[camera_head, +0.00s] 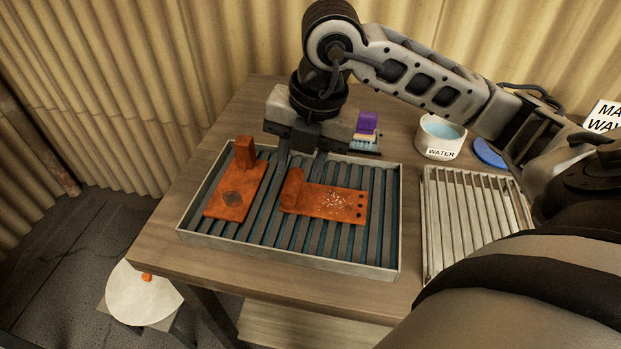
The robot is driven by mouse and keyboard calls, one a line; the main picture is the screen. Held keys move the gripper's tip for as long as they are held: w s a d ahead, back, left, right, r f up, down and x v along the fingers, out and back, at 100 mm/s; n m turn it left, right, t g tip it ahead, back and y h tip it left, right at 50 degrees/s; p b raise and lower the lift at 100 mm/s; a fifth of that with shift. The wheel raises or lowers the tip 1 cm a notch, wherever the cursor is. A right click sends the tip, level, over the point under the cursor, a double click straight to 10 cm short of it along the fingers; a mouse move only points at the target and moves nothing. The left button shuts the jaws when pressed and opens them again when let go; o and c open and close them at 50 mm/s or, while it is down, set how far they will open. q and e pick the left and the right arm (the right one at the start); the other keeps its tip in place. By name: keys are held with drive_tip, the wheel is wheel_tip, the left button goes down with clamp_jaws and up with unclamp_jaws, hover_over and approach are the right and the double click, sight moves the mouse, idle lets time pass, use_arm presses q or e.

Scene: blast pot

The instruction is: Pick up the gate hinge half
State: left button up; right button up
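Two rusty orange metal pieces lie in the ribbed tray (390,240). The right piece is a flat plate with a raised block at its left end, a row of dark holes at its right end and pale specks (328,201); it looks like a hinge half. The left piece (228,199) has a dark diamond patch and a raised block at its far end. My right gripper (300,172) points down over the tray, fingers apart, just behind the right piece's block. I see nothing held; whether a finger touches the block cannot be told. My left gripper is out of view.
A purple-topped block (367,122) stands behind the tray. A white water pot (440,137) and a blue disc (489,153) are at the back right. A white slatted rack (432,230) stands right of the tray. The table's front strip (270,290) is clear.

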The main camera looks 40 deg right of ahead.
sight(293, 182)
drive_tip(key=f, duration=0.3)
drive_tip(key=w+f, duration=0.1)
drive_tip(key=shift+a+f, duration=0.4)
clamp_jaws()
drive_tip(key=shift+r, duration=0.1)
